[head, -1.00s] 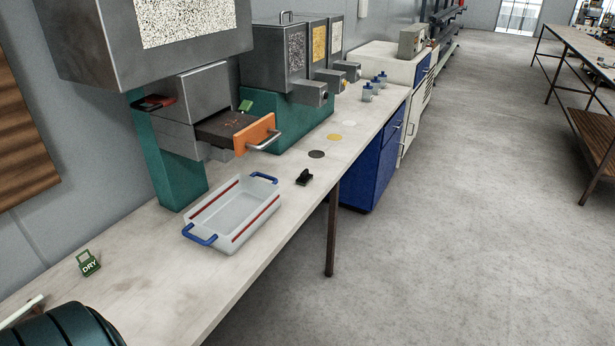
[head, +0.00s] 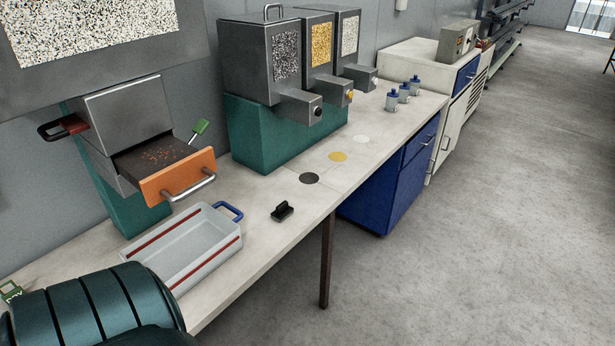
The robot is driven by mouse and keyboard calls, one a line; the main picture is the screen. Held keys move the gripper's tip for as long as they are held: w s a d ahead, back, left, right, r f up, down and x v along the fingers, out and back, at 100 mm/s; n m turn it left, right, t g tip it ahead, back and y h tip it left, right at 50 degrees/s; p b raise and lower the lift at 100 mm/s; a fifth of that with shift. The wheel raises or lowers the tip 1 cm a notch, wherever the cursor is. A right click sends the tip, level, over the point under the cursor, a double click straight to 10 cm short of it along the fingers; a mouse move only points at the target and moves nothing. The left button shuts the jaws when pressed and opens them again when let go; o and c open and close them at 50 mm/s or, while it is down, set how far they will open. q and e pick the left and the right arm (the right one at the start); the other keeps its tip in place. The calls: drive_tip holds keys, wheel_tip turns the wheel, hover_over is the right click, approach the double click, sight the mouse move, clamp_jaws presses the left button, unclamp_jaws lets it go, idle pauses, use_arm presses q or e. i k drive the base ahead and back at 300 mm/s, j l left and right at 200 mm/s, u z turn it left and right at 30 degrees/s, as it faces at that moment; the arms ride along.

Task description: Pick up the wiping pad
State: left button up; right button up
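A small black block with a raised grip (head: 283,211), which looks like the wiping pad, lies on the pale worktop to the right of the clear tray. It is free on the surface, near the front edge, and nothing touches it. Neither of my grippers is in view. A dark teal ribbed shape (head: 95,308), probably part of my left arm, covers the lower left corner and hides the near end of the tray.
A clear tray (head: 190,250) with red stripes and a blue handle stands on the worktop. Hoppers (head: 262,62) stand behind coloured discs (head: 338,156).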

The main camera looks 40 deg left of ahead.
sight(283, 210)
drive_tip(key=i, duration=3.05)
drive_tip(key=u, duration=3.85)
